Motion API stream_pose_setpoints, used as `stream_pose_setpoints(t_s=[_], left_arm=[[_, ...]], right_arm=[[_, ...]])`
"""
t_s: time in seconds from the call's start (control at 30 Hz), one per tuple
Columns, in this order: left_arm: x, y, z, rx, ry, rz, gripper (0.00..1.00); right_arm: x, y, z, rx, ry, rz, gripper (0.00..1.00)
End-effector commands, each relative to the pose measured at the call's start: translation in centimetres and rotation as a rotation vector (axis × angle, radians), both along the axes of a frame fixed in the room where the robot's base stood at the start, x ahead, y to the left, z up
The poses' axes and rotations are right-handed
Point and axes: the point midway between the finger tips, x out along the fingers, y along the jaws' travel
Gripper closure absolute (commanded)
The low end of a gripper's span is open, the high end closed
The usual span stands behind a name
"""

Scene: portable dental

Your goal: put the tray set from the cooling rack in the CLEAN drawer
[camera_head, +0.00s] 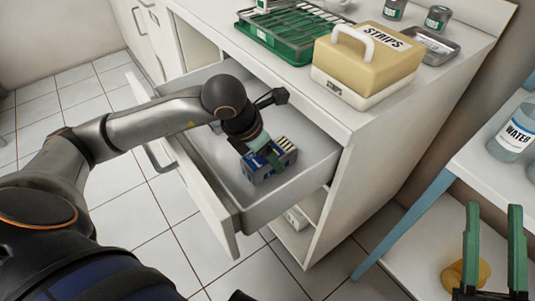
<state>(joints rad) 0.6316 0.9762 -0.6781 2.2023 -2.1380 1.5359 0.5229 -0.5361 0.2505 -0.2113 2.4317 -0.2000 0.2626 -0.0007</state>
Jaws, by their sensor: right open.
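No CLEAN label is readable on the drawer. The green cooling rack (282,38) stands on the counter. My right gripper (493,250) is open and empty at the lower right, with upright green fingers.
A tan STRIPS box (368,62) with a white handle stands near the counter edge. Grey jars (437,18) and a metal tray (437,47) are behind it. A WATER jar (512,142) stands on the right-hand shelf. A yellow object (452,275) shows behind my right gripper.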

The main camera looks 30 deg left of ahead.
Motion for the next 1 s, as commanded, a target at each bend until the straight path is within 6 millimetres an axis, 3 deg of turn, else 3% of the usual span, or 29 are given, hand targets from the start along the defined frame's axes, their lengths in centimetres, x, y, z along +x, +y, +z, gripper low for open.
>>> stream_pose_setpoints(t_s=[0.67,0.7,0.93,1.0], left_arm=[[0.0,0.0,-0.2,-0.001,-0.002,0.0,1.0],[0.0,0.0,-0.3,0.0,0.0,0.0,0.27],[0.0,0.0,-0.3,0.0,0.0,0.0,0.02],[0.0,0.0,-0.3,0.0,0.0,0.0,0.02]], right_arm=[[-0.9,0.2,1.3,-0.001,-0.069,0.013,0.55],[-0.9,0.2,1.4,-0.003,-0.072,0.014,0.55],[-0.9,0.2,1.5,-0.002,-0.074,0.014,0.55],[-0.9,0.2,1.5,-0.002,-0.074,0.014,0.55]])
